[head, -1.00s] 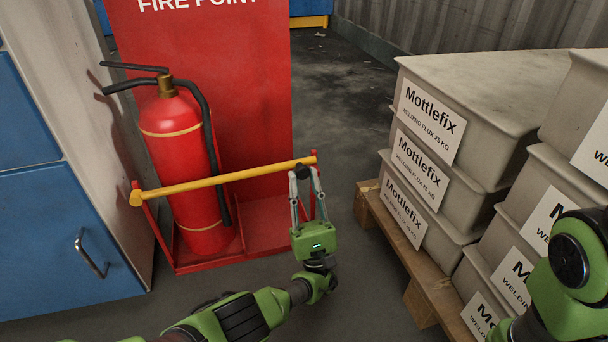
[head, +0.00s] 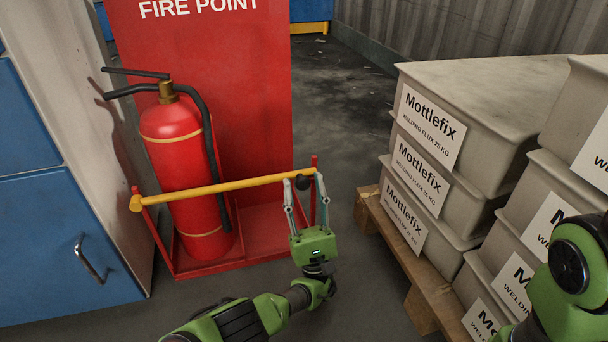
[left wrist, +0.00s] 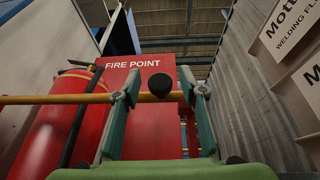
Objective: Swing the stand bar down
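The yellow bar (head: 225,185) crosses in front of the red extinguisher (head: 180,145). Its left end is at a round yellow pivot, and its right end is beside the stand's red right post, slightly higher in the picture. A black knob (head: 304,182) sits near that right end. My left gripper (head: 304,180) is open, with one finger on each side of the knob. In the left wrist view, the knob (left wrist: 160,85) is between the spread fingers, apart from the right one; the bar (left wrist: 55,99) passes by the left fingertip, contact unclear. My right gripper is out of view.
The red stand (head: 200,262) rests on the floor before a red FIRE POINT panel (head: 250,90). A blue cabinet (head: 60,250) is at left. Stacked grey boxes (head: 440,180) on a wooden pallet (head: 425,285) are close on the right. My right arm shows at the lower right.

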